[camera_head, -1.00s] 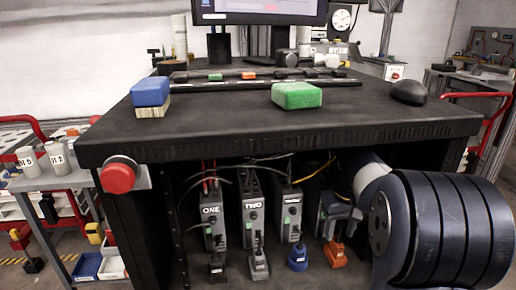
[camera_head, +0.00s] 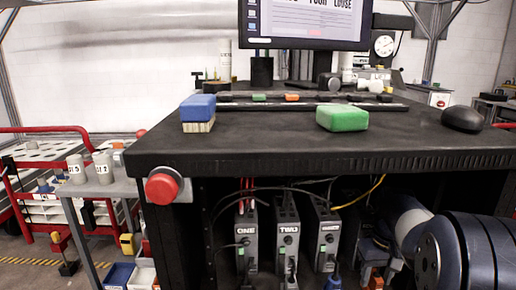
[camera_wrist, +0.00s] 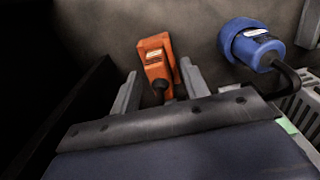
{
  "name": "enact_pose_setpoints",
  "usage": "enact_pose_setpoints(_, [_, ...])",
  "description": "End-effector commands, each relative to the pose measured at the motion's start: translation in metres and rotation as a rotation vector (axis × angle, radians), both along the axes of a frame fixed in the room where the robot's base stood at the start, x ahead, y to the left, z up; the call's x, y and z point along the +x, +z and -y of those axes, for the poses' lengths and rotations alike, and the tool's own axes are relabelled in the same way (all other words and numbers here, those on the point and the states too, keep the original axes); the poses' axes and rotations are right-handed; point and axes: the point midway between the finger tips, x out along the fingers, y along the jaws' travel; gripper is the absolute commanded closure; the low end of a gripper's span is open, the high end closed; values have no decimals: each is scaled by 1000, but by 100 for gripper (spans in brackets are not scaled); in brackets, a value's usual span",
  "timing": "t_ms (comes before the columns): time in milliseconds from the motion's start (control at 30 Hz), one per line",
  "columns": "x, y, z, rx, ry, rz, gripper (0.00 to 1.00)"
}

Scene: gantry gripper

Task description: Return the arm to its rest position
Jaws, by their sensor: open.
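My gripper (camera_wrist: 158,90) shows in the wrist view with its two grey fingers apart and nothing clasped between them. An orange plug (camera_wrist: 155,58) appears beyond and between the fingertips; I cannot tell how far off it is. A blue round plug (camera_wrist: 252,46) on a black cable is to the right of the fingers. In the head view my arm (camera_head: 470,255) is at the lower right, low in front of the bench, and its gripper is hidden. The orange plug (camera_head: 376,283) shows partly there at the bottom edge.
The black bench (camera_head: 300,150) holds a blue block (camera_head: 198,107), a green block (camera_head: 342,117) and a black mouse (camera_head: 463,118). Beneath are grey modules labelled ONE (camera_head: 246,240) and TWO (camera_head: 287,240). A red button (camera_head: 163,185) juts out at the bench's left corner.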

Motion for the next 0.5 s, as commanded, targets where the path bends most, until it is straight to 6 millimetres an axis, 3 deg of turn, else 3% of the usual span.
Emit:
enact_pose_setpoints(400, [0, 78, 0, -1, 0, 2, 57])
enact_pose_setpoints(433, [-1, 58, 0, 2, 0, -6, 57])
enact_pose_setpoints(500, [-1, 41, 0, 2, 0, -5, 57])
